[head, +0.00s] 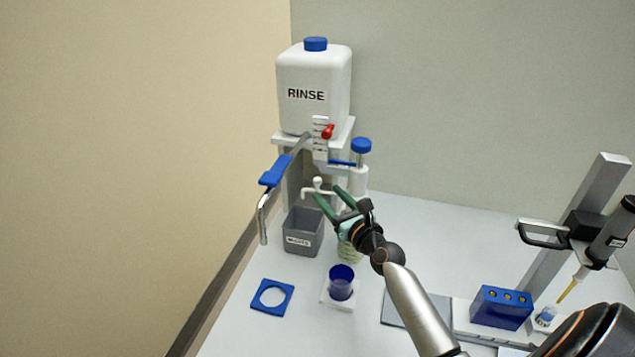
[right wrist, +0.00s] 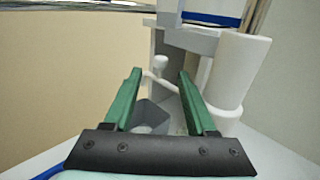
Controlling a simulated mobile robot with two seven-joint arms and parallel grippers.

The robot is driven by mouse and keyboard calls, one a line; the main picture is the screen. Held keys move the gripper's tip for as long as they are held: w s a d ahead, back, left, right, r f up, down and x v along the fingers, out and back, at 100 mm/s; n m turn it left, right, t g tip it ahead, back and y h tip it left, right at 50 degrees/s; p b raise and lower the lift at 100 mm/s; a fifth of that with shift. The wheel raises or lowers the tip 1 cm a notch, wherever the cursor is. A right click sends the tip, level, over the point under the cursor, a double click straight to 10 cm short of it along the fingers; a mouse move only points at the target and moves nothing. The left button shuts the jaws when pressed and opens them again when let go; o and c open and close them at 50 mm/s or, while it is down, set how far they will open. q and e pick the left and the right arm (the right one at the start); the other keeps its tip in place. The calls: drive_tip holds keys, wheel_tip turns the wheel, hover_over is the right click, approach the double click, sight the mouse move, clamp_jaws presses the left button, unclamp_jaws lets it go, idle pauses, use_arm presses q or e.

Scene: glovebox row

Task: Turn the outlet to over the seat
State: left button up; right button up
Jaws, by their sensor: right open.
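The outlet, a metal pipe with a blue grip sleeve (head: 275,172), comes from the white RINSE tank (head: 313,80) and reaches out left. Its bent-down end hangs over the table left of the grey bin. A blue square plate with a round hole (head: 287,302) lies on the table in front. A white square base (head: 328,304) beside it holds a blue cup (head: 341,280); I cannot tell which is the seat. My right gripper (head: 331,193) is open, right of the outlet, its fingers pointing at a small white knobbed fitting (right wrist: 160,62). My left gripper is not in view.
A grey labelled bin (head: 303,238) stands under the tank shelf. A red valve lever (head: 327,132) and a blue-capped white cylinder (head: 361,147) are close by. At right are a blue rack (head: 501,307) and a stand with a pipette (head: 607,232). A wall borders the left.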

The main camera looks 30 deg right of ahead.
sight(319, 185)
drive_tip(key=w, duration=0.6)
drive_tip(key=shift+w+d+b, duration=0.3)
drive_tip(key=shift+b, duration=0.1)
drive_tip(key=shift+c, duration=0.3)
clamp_jaws()
idle(0.7)
